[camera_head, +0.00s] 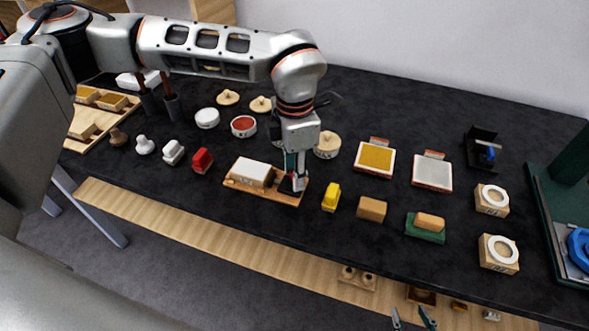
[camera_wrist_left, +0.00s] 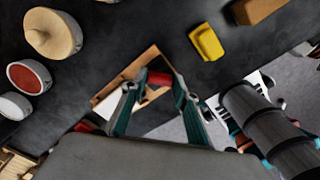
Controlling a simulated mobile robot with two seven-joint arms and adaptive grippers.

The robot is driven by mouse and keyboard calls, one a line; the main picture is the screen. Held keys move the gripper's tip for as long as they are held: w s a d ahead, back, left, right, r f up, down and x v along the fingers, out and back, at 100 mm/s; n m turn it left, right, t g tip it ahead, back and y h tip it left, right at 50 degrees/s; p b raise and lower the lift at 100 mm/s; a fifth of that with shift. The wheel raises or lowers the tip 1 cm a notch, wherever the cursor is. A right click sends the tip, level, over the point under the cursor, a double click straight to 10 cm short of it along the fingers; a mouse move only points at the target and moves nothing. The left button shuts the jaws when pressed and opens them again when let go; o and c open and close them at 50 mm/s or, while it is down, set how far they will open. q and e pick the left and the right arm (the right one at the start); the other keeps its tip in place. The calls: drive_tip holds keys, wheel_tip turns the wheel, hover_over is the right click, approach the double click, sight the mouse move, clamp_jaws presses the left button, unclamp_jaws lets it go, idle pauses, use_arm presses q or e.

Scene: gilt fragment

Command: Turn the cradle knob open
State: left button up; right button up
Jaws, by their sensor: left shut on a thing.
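The cradle (camera_head: 233,184) is a wooden board near the table's front edge, with a pale-topped block (camera_head: 252,171) on its left part. My left gripper (camera_head: 294,183) points down at the cradle's right end. In the left wrist view, its two fingers (camera_wrist_left: 155,88) are closed around a small red knob (camera_wrist_left: 158,78) with a dark end, at the wooden cradle (camera_wrist_left: 108,103). The gripper mostly hides the knob in the head view. My right gripper (camera_head: 412,318) shows only its fingertips at the bottom of the head view, apart and with nothing seen between them.
A yellow block (camera_head: 331,197) and a tan block (camera_head: 371,209) stand right of the cradle. A red block (camera_head: 202,160) stands left of it. Round lidded pots (camera_head: 327,145) stand behind. A wooden ledge (camera_head: 200,223) runs below the table's front edge.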

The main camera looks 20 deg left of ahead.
use_arm(q)
drive_tip(key=m, duration=0.3)
drive_tip(key=shift+m, duration=0.3)
drive_tip(key=shift+m+p, duration=0.45)
drive_tip(key=shift+m, duration=1.55)
drive_tip(key=shift+c, duration=0.2)
drive_tip(key=o, duration=1.1)
drive_tip(key=shift+r, duration=0.25)
wheel_tip(320, 180, up, 12)
drive_tip(key=shift+f, duration=0.2)
